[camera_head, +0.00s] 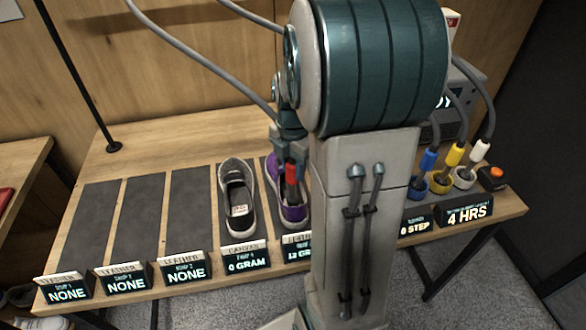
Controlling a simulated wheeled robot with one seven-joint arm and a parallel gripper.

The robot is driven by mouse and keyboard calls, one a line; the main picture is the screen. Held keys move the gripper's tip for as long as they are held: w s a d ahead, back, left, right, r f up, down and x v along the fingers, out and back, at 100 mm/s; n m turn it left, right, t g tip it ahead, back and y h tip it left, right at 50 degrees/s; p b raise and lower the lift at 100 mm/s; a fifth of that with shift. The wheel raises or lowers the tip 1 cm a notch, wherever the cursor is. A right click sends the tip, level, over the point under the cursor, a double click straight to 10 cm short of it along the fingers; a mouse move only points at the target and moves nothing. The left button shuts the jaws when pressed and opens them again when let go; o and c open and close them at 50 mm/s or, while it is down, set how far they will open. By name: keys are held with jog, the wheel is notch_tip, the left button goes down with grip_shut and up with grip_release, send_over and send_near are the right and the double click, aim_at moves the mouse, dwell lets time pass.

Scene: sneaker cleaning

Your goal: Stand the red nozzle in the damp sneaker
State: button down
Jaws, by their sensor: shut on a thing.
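The red nozzle (291,173) is upright, with its lower end at the opening of a purple sneaker (296,213). My gripper (289,155) is above that sneaker and shut on the nozzle near its top. My arm's large column hides the right side of this area. The purple sneaker stands on a dark mat strip behind a sign partly reading "12 GR". I cannot tell whether the nozzle touches the sneaker's inside.
A dark canvas sneaker (238,195) stands just left, behind a "0 GRAM" sign (246,257). Three mat strips further left are empty, with "NONE" signs. Blue (428,161), yellow (453,155) and white (479,151) nozzles stand in holders at right, near an orange button (492,176).

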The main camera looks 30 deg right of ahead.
jog(key=shift+f, duration=0.75)
jog(key=shift+f, duration=0.2)
jog(key=c, duration=1)
grip_release()
jog(key=shift+r, duration=0.1)
jog(key=shift+r, duration=0.1)
